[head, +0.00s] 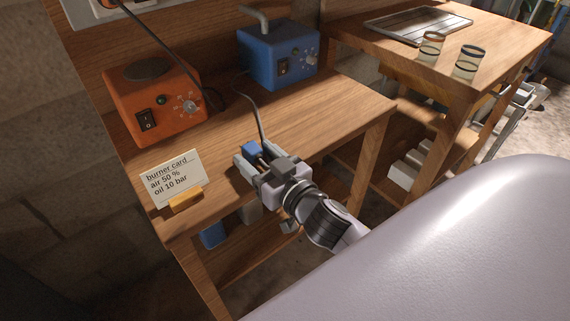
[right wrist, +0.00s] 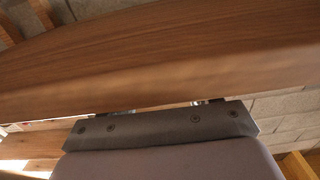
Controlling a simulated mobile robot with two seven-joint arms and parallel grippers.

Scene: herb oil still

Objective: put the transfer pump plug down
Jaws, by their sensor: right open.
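The transfer pump plug (head: 251,150) is a small blue block with a dark cable, seen in the head view on or just above the wooden bench top. Its cable runs back to the blue transfer pump (head: 278,58). My right gripper (head: 259,162) is open at the plug, with its fingers near the plug's front end. I cannot tell whether a finger touches it. In the right wrist view, blurred wood fills the space ahead of the gripper's mount, and the plug does not show. My left gripper is not in view.
An orange burner box (head: 158,101) stands at the bench's back left. A burner card (head: 173,178) in a wooden holder stands at the front left. The bench top (head: 335,105) is clear to the right. A second table holds a tray (head: 418,24) and two jars (head: 467,62).

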